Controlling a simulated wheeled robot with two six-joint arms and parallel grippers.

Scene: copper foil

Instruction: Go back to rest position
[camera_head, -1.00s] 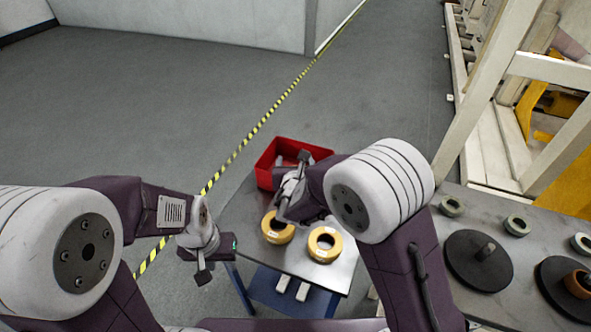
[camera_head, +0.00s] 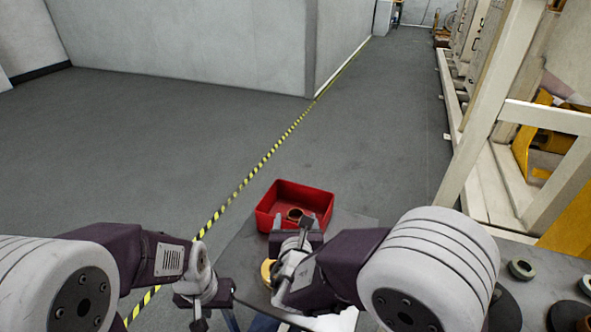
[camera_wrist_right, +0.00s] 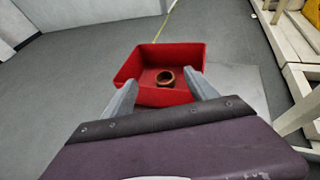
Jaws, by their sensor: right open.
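My right gripper (camera_head: 304,222) is open and empty near the front edge of a red bin (camera_head: 323,200). In the right wrist view the two fingers of this gripper (camera_wrist_right: 164,92) stand wide apart, with the bin (camera_wrist_right: 128,68) beyond them. A copper-coloured ring (camera_wrist_right: 165,77) lies inside the bin, apart from the fingers; it also shows in the head view (camera_head: 295,213). My left gripper (camera_head: 200,312) hangs at the lower left, beside the table; its fingers are too small and cut off to judge.
The bin stands on a grey table (camera_head: 345,222). A yellow roll (camera_head: 267,270) on it is mostly hidden by my right arm. The left floor is clear.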

